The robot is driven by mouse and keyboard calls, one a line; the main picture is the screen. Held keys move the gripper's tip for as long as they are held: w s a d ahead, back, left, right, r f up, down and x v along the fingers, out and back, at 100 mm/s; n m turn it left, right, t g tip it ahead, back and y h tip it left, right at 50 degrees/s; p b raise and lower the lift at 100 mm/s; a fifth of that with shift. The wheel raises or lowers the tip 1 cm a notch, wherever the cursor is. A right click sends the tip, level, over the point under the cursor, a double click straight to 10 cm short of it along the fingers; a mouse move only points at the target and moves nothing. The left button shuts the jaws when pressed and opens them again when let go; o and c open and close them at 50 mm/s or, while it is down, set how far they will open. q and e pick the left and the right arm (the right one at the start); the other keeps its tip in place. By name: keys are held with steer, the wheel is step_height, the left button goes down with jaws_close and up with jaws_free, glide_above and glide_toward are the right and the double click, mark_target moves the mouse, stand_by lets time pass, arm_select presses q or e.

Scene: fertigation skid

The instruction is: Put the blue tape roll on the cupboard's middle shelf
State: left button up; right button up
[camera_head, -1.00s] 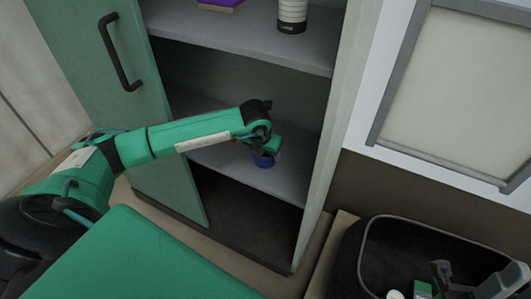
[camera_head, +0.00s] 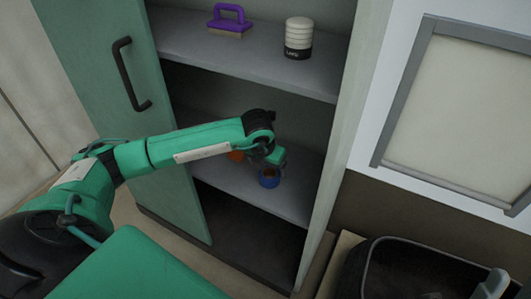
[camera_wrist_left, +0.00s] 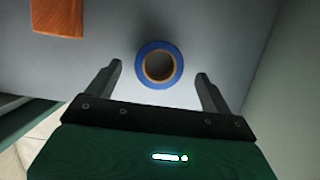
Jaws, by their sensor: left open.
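The blue tape roll (camera_head: 269,180) lies flat on the cupboard shelf (camera_head: 222,175) below the one with the brush. In the left wrist view the roll (camera_wrist_left: 178,68) shows as a blue ring with a tan core. My left gripper (camera_head: 275,161) is open and empty, close by the roll. In the left wrist view its two fingers (camera_wrist_left: 159,72) stand apart to either side of the roll, with a gap on each side. My right gripper is not in view.
An orange item (camera_head: 235,155) sits on the same shelf, left of the roll; the wrist view also shows it (camera_wrist_left: 57,17). The upper shelf holds a purple-handled brush (camera_head: 230,20) and a white-and-black cylinder (camera_head: 299,38). The open door (camera_head: 100,90) is left, a black bin (camera_head: 385,265) lower right.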

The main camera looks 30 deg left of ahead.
mark_target(265, 179)
arm_select(q)
steer(key=p+v, duration=0.1)
steer(key=v, duration=0.6)
steer(key=shift+r, duration=0.15)
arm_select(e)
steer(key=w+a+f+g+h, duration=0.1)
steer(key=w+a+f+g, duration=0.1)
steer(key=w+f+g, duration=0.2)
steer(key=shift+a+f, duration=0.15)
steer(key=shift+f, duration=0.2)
arm_select(q)
steer(key=shift+s, duration=0.15)
